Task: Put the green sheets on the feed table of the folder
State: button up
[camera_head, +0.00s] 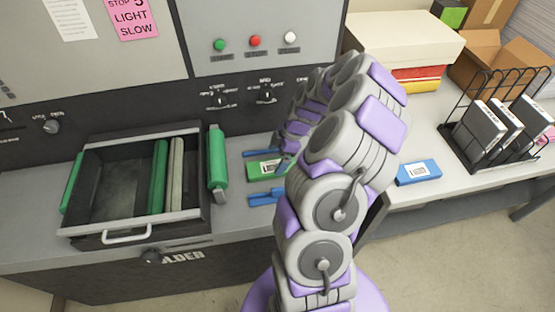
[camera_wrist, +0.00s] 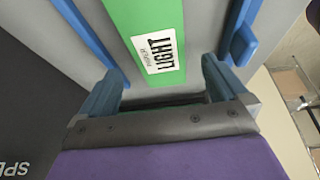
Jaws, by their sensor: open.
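The green sheets (camera_head: 262,169) are a flat green pack with a white label, lying on the grey feed table between two blue guides (camera_head: 262,199). In the wrist view the green pack (camera_wrist: 140,20) has a label reading "LIGHT", and grey table surface (camera_wrist: 200,30) shows beside it. My gripper (camera_wrist: 160,88) is open, its blue fingertips on either side of the pack's near end, with gaps to the pack. In the head view my arm hides the gripper and the pack's right end.
A black tray (camera_head: 132,231) with green and grey rollers sits left on the machine, with a green roller (camera_head: 217,160) beside it. On the right table are a blue pack (camera_head: 418,172), a wire rack (camera_head: 468,155) with dark boxes, and cardboard boxes (camera_head: 490,55).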

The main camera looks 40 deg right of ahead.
jog(key=r, duration=0.3)
jog(key=shift+s+d+r, duration=0.1)
jog(key=shift+s+r, duration=0.2)
jog(key=shift+r, duration=0.1)
jog(key=s+a+r+m+g, duration=0.1)
jog(key=s+a+r, duration=0.1)
jog(key=a+r, duration=0.7)
jog(key=s+a+r+m+g, duration=0.15)
jog(key=a+r, duration=0.45)
jog(key=a, duration=0.6)
jog(key=s+a+r+m+g+h, duration=0.1)
jog(key=s+a+m+h, duration=0.1)
jog(key=s, duration=0.8)
jog(key=s+a+r+m+h, duration=0.1)
jog(key=s+a+m, duration=0.3)
jog(key=s+m, duration=0.3)
jog(key=s, duration=0.4)
jog(key=shift+s+g+h+p, duration=0.25)
jog(key=shift+g+h+p, duration=0.1)
jog(key=shift+h, duration=0.05)
